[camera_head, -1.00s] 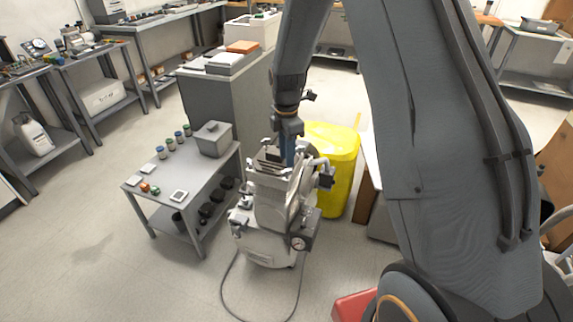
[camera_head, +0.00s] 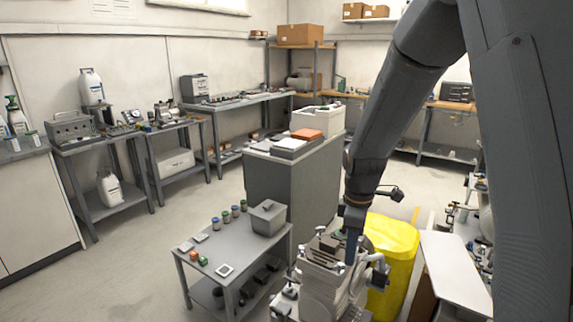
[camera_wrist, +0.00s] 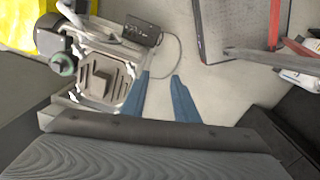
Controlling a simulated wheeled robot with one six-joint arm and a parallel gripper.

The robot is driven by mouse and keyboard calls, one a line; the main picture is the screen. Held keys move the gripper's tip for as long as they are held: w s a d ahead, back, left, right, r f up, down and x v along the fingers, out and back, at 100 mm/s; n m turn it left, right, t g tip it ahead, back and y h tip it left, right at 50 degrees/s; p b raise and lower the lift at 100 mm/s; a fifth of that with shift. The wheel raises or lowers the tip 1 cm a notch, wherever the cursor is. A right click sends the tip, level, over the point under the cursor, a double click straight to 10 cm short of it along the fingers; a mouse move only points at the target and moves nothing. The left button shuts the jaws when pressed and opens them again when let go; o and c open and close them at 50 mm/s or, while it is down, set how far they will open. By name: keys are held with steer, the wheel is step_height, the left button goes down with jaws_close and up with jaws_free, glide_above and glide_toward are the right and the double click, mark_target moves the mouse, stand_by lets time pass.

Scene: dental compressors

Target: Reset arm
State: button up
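My gripper (camera_head: 351,250) hangs down from the arm close to the top of a grey-white dental compressor (camera_head: 318,287). In the wrist view my gripper (camera_wrist: 160,75) shows two blue fingers set apart, with only floor between them, so it is open and empty. The compressor also shows in the wrist view (camera_wrist: 90,88), left of the fingers, with a square ribbed top. The left finger appears close to its edge; I cannot tell if they touch. The lower part of the compressor is cut off in the head view.
A small grey table (camera_head: 207,247) with jars and a lidded box (camera_head: 268,217) stands left of the compressor. A yellow bin (camera_head: 392,250) is close behind on the right. A grey cabinet (camera_head: 290,184) stands behind. Open floor (camera_head: 110,275) lies at the left.

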steer(key=s+r+m, duration=0.2)
steer(key=s+m, duration=1.1)
steer(key=s, duration=0.5)
steer(key=shift+d+r, duration=0.15)
steer(key=shift+r, duration=0.05)
stand_by(1.7)
